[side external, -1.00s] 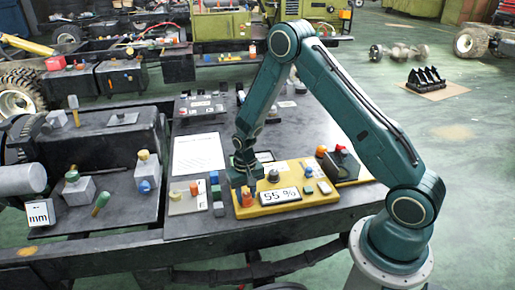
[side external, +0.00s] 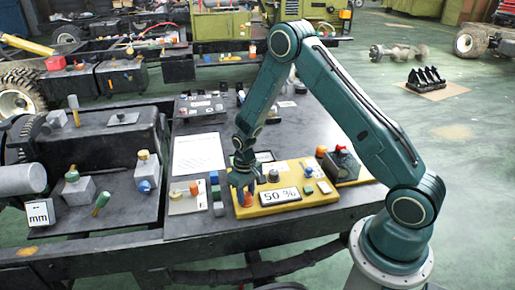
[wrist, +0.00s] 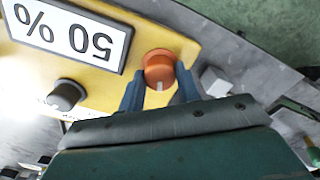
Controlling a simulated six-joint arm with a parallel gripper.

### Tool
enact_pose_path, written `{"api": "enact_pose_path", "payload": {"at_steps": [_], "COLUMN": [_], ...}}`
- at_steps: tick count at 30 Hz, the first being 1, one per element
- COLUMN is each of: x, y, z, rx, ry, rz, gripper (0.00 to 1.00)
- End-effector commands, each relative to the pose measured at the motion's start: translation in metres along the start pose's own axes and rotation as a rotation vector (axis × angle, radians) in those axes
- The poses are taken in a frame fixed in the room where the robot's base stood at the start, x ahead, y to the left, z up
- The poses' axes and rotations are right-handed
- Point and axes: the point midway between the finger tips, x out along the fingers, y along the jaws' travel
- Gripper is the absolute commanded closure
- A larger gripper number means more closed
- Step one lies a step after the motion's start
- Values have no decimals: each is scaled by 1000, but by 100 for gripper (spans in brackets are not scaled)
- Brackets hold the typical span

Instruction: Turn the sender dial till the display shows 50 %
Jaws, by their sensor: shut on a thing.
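The sender dial (wrist: 159,66) is an orange round knob with a white mark, on the yellow panel (side external: 317,197). In the side view the orange dial (side external: 247,200) shows at the panel's left end, just below my gripper. The display (side external: 279,197) beside it reads 50 %, and it reads the same, upside down, in the wrist view (wrist: 70,30). My gripper (wrist: 160,84) has its two blue-grey fingers on either side of the dial, shut on it. In the side view my gripper (side external: 242,187) points down at the dial, its fingertips partly hard to make out.
A dark knob (wrist: 67,95) stands on the panel near the display. A white sheet (side external: 198,153) lies behind, on the grey table.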

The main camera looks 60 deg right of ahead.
Motion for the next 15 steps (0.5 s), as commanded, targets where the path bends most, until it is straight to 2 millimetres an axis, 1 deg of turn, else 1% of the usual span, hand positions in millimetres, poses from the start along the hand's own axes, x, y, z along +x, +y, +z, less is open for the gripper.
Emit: {"api": "enact_pose_path", "payload": {"at_steps": [6,7,8,9,15], "x": [0,0,0,0,0], "y": [0,0,0,0,0], "z": [0,0,0,0,0], "rx": [1,1,1,1,2], "ry": [0,0,0,0,0], "rz": [-1,-1,0,0,0], "gripper": [89,65,59,57,57]}}
